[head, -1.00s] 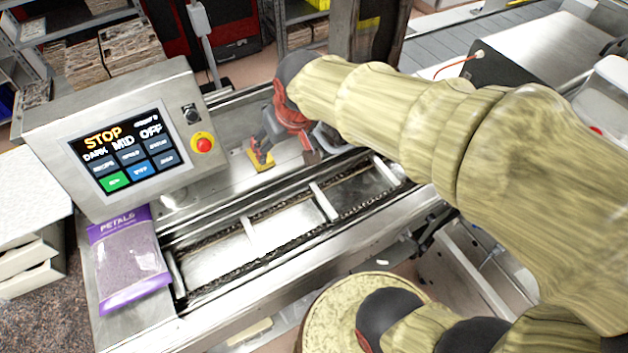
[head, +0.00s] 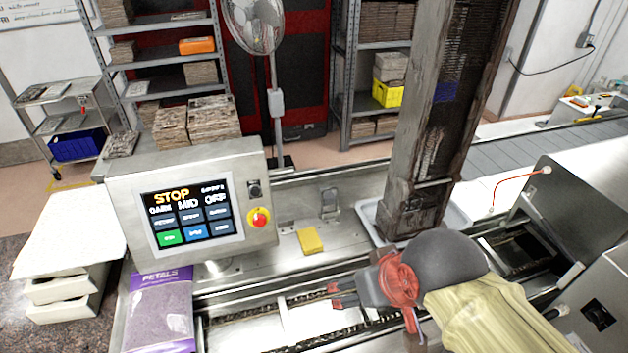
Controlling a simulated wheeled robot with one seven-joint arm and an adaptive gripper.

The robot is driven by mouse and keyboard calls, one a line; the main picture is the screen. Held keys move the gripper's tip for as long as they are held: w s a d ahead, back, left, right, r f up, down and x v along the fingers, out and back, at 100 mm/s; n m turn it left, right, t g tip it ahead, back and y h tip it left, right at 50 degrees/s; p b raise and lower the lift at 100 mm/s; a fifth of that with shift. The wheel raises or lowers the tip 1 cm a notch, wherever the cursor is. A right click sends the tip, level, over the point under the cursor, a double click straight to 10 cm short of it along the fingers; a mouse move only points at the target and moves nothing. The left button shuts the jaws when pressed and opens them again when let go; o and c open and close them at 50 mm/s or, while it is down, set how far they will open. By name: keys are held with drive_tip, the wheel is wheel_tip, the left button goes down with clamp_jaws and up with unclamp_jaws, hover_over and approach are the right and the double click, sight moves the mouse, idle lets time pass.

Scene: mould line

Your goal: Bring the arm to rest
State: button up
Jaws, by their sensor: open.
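My gripper (head: 336,296), grey and red with dark fingers, is open and empty. It hangs over the conveyor channel, pointing left in the head view. My arm, in a pale yellow sleeve, comes in from the lower right corner. A yellow block (head: 310,240) lies on the metal ledge behind the channel, up and left of the gripper and apart from it.
A control panel (head: 190,210) reading STOP, with a red button (head: 258,218), stands left. A purple PETALS bag (head: 160,312) lies below it. A tall dark magazine column (head: 425,140) rises close behind my gripper. Shelves and a fan (head: 254,25) stand behind.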

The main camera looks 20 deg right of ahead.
wheel_tip(320, 180, down, 18)
drive_tip(key=b, duration=1.7)
drive_tip(key=shift+o, duration=0.3)
